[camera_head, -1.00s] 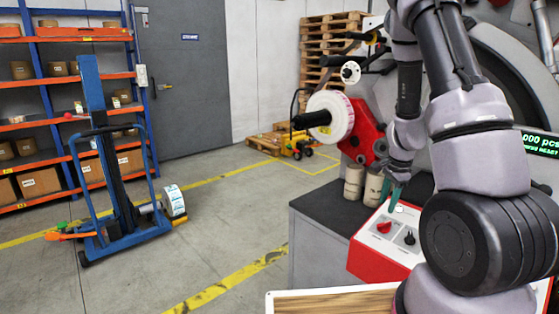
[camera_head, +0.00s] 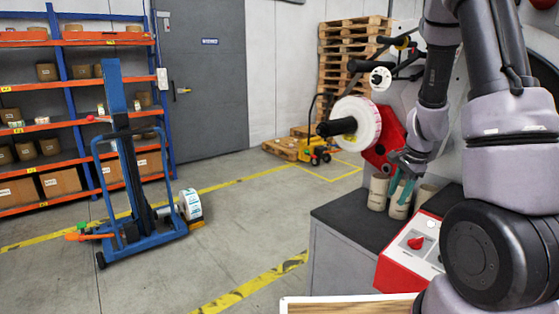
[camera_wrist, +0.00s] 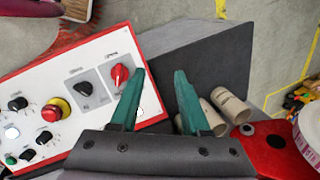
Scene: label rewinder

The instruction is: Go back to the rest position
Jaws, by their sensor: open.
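My gripper (camera_head: 402,186) has two teal fingers and is at the right of the head view, above the dark top of the grey cabinet (camera_head: 345,226). In the wrist view its fingers (camera_wrist: 158,98) stand apart with nothing between them. The red control panel (camera_head: 408,252) lies below and to the right of it in the head view. In the wrist view the panel (camera_wrist: 75,95) is left of the fingers, with a red switch, an emergency button and several knobs. Cardboard cores (camera_wrist: 228,106) lie in view just right of the right finger.
A white label roll (camera_head: 357,125) sits on the rewinder's spindle, close left of my arm. A blue lift trolley (camera_head: 140,190) carrying a roll stands on the floor at left. Shelves (camera_head: 75,100) line the back left. Floor between trolley and cabinet is clear.

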